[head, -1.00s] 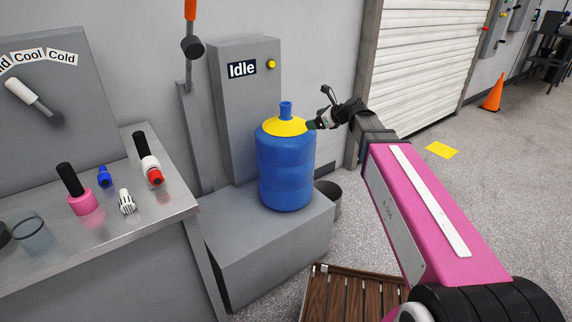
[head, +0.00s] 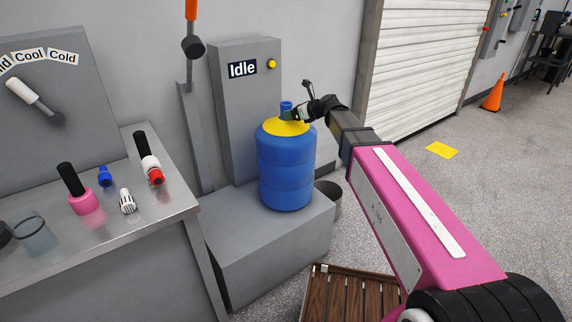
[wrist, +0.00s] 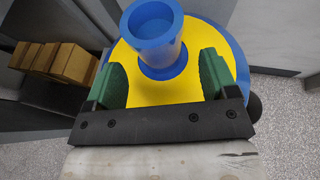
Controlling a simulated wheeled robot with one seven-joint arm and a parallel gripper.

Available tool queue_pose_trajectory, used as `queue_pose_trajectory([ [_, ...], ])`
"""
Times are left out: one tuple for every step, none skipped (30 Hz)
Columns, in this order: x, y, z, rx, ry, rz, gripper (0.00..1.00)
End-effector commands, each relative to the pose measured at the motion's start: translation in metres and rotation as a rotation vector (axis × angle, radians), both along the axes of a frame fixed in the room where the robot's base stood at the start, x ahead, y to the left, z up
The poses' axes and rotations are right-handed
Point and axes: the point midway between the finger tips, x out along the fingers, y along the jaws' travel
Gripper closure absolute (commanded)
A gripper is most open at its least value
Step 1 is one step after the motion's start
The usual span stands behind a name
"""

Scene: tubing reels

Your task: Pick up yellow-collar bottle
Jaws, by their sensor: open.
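The yellow-collar bottle (head: 286,166) is a large blue jug with a yellow collar and a narrow blue neck. It stands upright on the grey machine's ledge. In the wrist view its open neck (wrist: 152,28) rises from the yellow collar (wrist: 150,90). My gripper (wrist: 162,72) is open, with its green finger pads on either side of the neck, low over the collar. The neck sits slightly forward of the fingertips and there is a gap on both sides.
The grey machine (head: 240,110) marked Idle stands behind the bottle, with an orange-topped lever at its left. A metal bench (head: 100,225) with small fittings is at the left. A wooden slatted pallet (head: 345,295) lies in front. Open floor is at the right.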

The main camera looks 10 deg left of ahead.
Motion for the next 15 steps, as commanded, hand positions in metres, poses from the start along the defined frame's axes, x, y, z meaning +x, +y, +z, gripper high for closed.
queue_pose_trajectory([
  [0.004, 0.009, -0.003, -0.001, 0.001, 0.002, 0.21],
  [0.007, 0.012, -0.005, -0.001, 0.001, 0.001, 0.21],
  [0.009, 0.016, -0.007, -0.001, 0.001, 0.001, 0.21],
  [0.010, 0.019, -0.008, -0.001, 0.001, 0.001, 0.21],
  [0.011, 0.021, -0.009, 0.000, 0.000, 0.001, 0.21],
  [0.011, 0.022, -0.009, 0.000, 0.000, 0.000, 0.21],
  [0.011, 0.023, -0.010, 0.000, 0.000, 0.000, 0.21],
  [0.011, 0.023, -0.010, 0.000, 0.000, 0.000, 0.21],
  [0.011, 0.023, -0.010, 0.000, 0.000, 0.000, 0.21],
  [0.010, 0.023, -0.009, 0.000, 0.000, 0.000, 0.21],
  [0.010, 0.022, -0.009, 0.000, 0.000, 0.000, 0.21],
  [0.010, 0.022, -0.009, 0.000, 0.000, 0.000, 0.21],
  [0.010, 0.022, -0.009, 0.000, 0.000, 0.000, 0.27],
  [0.010, 0.022, -0.009, 0.000, 0.000, 0.000, 0.37],
  [0.010, 0.022, -0.009, 0.000, 0.000, 0.000, 0.50],
])
